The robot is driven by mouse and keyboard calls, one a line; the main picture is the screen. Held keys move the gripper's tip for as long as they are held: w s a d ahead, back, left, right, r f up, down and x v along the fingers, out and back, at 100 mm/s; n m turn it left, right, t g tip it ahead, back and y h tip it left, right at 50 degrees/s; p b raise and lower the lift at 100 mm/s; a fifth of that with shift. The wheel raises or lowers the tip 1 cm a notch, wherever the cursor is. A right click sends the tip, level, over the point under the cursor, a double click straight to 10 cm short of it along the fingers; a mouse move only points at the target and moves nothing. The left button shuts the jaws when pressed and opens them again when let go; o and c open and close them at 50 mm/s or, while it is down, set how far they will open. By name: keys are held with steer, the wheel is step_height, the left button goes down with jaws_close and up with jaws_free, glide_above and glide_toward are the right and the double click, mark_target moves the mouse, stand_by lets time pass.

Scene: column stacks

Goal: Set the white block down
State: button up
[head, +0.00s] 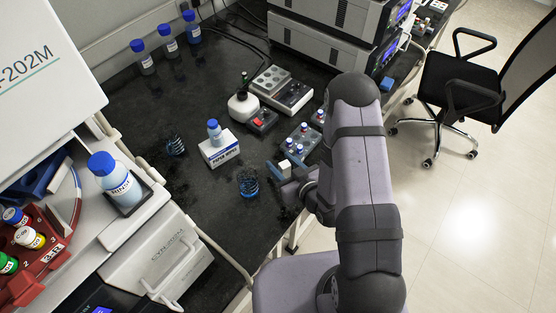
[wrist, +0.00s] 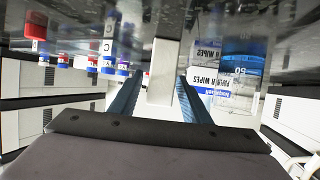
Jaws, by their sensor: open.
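The white block (wrist: 162,70) is between the two blue fingers of my gripper (wrist: 161,78) in the wrist view, near the fingertips. The fingers are open, with a narrow gap at the left of the block; at the right I cannot tell a gap from touching. In the head view the small white block (head: 285,166) shows beside my gripper (head: 281,173), low over the black bench near its front edge. The gripper partly hides it there, and I cannot tell clearly whether its underside rests on the bench.
A glass beaker (head: 248,184) stands left of my gripper. A rack of small vials (head: 302,142) stands just behind it. The left-hand bench front is clear.

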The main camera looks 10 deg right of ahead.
mark_target(287, 169)
steer(key=shift+p+v, duration=0.35)
steer(key=shift+v, duration=2.05)
steer(key=w+r+p, duration=0.1)
steer(key=r, duration=0.1)
steer(key=w+r+n+g+p, duration=0.1)
steer(key=r, duration=0.1)
steer(key=w+r+n+p, duration=0.1)
steer(key=r, duration=0.1)
steer(key=shift+w+a+r+h, duration=0.15)
steer(key=shift+w+r+h, duration=0.15)
steer(key=shift+w, duration=0.05)
steer(key=s+d+r+m+g+h+b, duration=0.1)
steer(key=s+d+r+m+g+h, duration=0.1)
steer(key=s+g, duration=0.3)
steer(key=s+d+r+m+g+h+b, duration=0.2)
steer(key=s+g, duration=0.4)
steer(key=s, duration=0.8)
steer(key=shift+d+r+m+g+h, duration=0.35)
steer(key=shift+d+m, duration=0.45)
steer(key=shift+m, duration=0.4)
steer(key=shift+s+f, duration=0.1)
steer(key=shift+s, duration=0.05)
